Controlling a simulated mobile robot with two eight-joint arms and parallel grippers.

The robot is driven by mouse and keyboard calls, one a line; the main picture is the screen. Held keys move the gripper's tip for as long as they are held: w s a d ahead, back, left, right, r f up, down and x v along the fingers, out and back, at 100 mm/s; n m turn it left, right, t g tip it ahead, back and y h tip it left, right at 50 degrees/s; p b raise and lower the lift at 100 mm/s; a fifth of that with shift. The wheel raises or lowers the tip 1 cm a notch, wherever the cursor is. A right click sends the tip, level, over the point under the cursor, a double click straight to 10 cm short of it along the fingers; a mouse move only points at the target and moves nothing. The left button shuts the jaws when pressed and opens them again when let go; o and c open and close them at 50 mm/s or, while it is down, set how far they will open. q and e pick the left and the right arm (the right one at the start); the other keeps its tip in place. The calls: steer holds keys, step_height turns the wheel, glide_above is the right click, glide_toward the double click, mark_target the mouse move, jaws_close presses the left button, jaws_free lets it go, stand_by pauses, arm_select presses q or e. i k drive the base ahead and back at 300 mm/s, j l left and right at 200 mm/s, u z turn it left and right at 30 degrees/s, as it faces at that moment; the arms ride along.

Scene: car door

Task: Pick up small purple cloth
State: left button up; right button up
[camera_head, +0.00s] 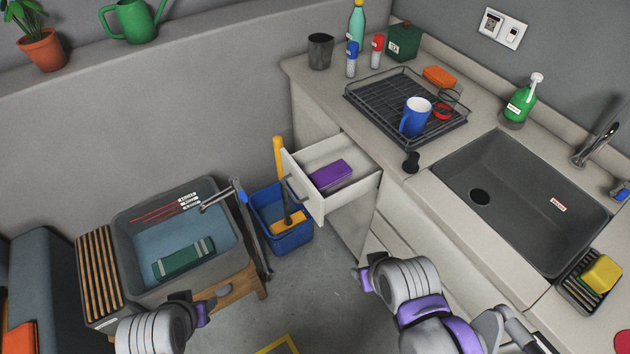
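A small folded purple cloth (330,175) lies inside the pulled-out white drawer (316,207), near its front. My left gripper (207,309) is at the bottom left, in front of the grey tub and well apart from the cloth. My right gripper (362,279) is at the lower middle, below and to the right of the drawer, apart from the cloth. Both grippers are largely hidden behind their own wrists, so the fingertips and the space between them do not show clearly. I see nothing held in either one.
A blue bucket (290,240) with a yellow-handled tool stands left of the drawer. A grey tub (135,250) on a wooden stand is further left. The counter above holds a dish rack (365,105) with a blue mug (415,117) and a dark sink (520,190).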

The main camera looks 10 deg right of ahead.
mark_target(329, 176)
steer(key=z, duration=2.75)
steer(key=u, duration=2.15)
steer(key=i+u, duration=0.35)
steer(key=i+l+u, duration=0.1)
steer(key=u, duration=0.3)
steer(key=i+l+u, duration=0.15)
steer(key=u, duration=0.2)
steer(key=i+l, duration=0.05)
steer(key=i, duration=0.05)
